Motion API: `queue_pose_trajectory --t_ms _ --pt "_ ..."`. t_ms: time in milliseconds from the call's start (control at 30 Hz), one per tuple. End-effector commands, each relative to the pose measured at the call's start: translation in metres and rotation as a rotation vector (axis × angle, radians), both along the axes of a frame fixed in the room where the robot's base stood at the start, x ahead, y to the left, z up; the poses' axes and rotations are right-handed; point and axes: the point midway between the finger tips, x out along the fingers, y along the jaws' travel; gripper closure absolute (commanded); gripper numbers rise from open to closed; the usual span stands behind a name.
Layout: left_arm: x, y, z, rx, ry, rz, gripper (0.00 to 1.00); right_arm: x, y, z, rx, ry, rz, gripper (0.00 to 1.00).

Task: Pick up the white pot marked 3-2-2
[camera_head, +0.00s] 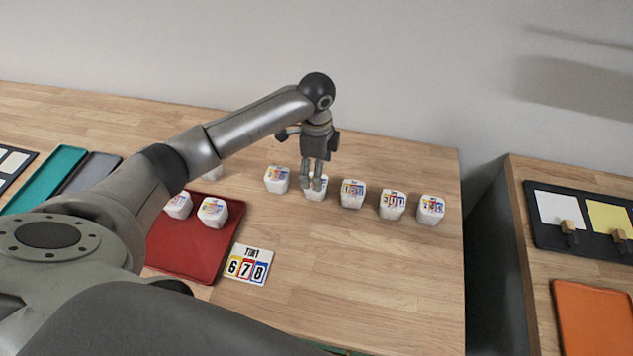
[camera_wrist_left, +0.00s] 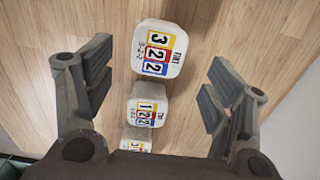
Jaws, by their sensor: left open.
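The white pot marked 3-2-2 (camera_wrist_left: 160,48) shows at the top middle of the left wrist view, with yellow, red and blue number panels on its lid. In the head view it is the pot (camera_head: 316,195) right under my left gripper (camera_head: 313,184), which partly covers it. My left gripper is open and points down, its fingers at either side of the pot in the picture. In the left wrist view the fingers (camera_wrist_left: 157,78) stand wide apart with nothing held. I cannot tell how far the fingertips are above the pot. My right gripper is not in view.
The pot marked 1-2-2 (camera_head: 353,194) stands close on the right, then more pots (camera_head: 392,205) (camera_head: 431,210). Another pot (camera_head: 277,180) stands on the left. A red tray (camera_head: 190,258) holds pots (camera_head: 212,212), beside a TINT 6-7-8 card (camera_head: 248,264).

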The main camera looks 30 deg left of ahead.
Motion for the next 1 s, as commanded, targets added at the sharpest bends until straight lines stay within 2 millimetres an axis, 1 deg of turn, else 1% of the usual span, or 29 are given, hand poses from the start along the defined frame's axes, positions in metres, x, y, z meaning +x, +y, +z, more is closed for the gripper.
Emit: queue_pose_trajectory --t_ms 33,133,267,367,433,500,600,800,867,1000 --pt "-0.001 0.000 -0.005 0.001 0.002 0.001 0.23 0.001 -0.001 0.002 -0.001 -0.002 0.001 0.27" --pt "-0.001 0.000 -0.012 0.000 0.000 0.000 0.23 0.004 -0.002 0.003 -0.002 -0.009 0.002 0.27" --pt "-0.002 0.001 -0.023 0.002 0.002 0.001 0.23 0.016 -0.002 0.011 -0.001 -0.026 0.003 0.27" --pt "-0.005 0.000 -0.038 0.001 0.004 0.000 0.23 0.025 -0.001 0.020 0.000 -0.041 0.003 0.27" --pt "-0.005 0.000 -0.050 0.001 0.002 0.001 0.23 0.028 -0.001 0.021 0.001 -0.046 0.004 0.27" --pt "-0.005 0.001 -0.058 0.001 0.002 0.001 0.23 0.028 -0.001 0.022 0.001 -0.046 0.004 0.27" --pt "-0.004 0.000 -0.063 0.001 -0.001 -0.001 0.23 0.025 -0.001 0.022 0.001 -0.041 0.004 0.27" --pt "-0.004 0.001 -0.064 0.001 -0.002 -0.001 0.23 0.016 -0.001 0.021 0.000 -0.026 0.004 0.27" --pt "-0.004 0.001 -0.064 0.001 -0.002 -0.001 0.30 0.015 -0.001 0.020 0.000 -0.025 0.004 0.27" --pt "-0.004 0.001 -0.064 0.001 -0.002 0.000 0.48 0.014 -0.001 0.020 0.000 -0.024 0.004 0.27"
